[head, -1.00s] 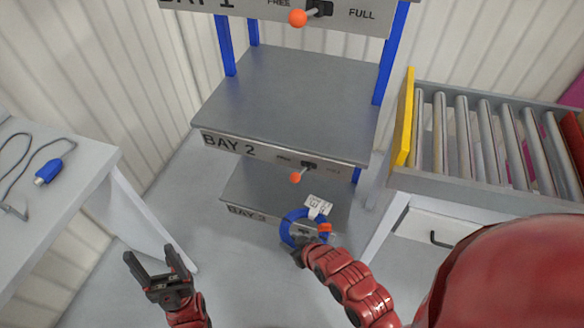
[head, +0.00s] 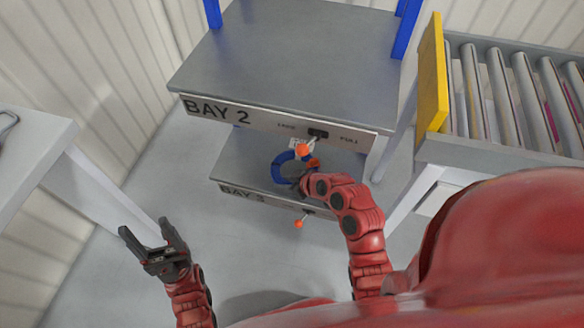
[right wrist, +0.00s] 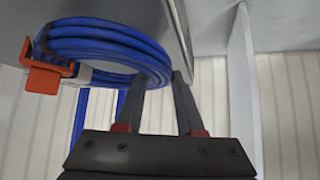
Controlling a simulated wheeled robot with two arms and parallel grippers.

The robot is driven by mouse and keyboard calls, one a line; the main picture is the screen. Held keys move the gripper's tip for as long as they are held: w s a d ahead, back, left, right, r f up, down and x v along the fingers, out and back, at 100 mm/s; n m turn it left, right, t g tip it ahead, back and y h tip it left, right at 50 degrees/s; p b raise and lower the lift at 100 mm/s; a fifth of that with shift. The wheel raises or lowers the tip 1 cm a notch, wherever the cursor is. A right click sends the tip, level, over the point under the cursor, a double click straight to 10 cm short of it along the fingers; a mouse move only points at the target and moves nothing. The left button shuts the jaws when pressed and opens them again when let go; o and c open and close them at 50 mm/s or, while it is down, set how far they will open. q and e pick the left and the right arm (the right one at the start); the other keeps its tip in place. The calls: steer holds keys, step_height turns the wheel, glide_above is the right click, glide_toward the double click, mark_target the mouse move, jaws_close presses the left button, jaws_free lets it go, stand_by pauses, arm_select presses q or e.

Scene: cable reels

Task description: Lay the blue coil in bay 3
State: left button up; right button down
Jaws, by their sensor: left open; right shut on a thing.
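The blue coil (head: 284,172) is over the bay 3 shelf (head: 240,165), below the bay 2 shelf. My right gripper (head: 304,184) is shut on the coil's near side; in the head view its fingers are largely hidden. In the right wrist view the coil (right wrist: 100,45) shows several blue windings and an orange clip (right wrist: 45,72), with my right gripper's fingers (right wrist: 160,85) at its edge. Whether the coil touches the shelf cannot be told. My left gripper (head: 150,235) is open and empty over the floor at the lower left.
The bay 2 shelf (head: 290,55) is empty and overhangs bay 3. A lever with an orange knob (head: 302,150) hangs at its front; another orange knob (head: 298,224) is at bay 3. A roller conveyor (head: 500,90) with a yellow end plate stands right, a table (head: 30,150) left.

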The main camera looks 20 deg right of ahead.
mark_target(291, 155)
steer(key=w+d, duration=0.1)
steer(key=w, duration=0.1)
steer(key=w+d, duration=0.1)
steer(key=w, duration=0.1)
steer(key=w+d+b, duration=0.1)
steer(key=w+d, duration=0.1)
steer(key=shift+w+d, duration=0.1)
steer(key=shift+w, duration=0.05)
step_height(291, 155, down, 4)
steer(key=shift+r+b, duration=0.25)
steer(key=shift+b, duration=0.25)
steer(key=shift+f, duration=0.15)
steer(key=c, duration=0.5)
jaws_free()
steer(key=shift+c, duration=0.2)
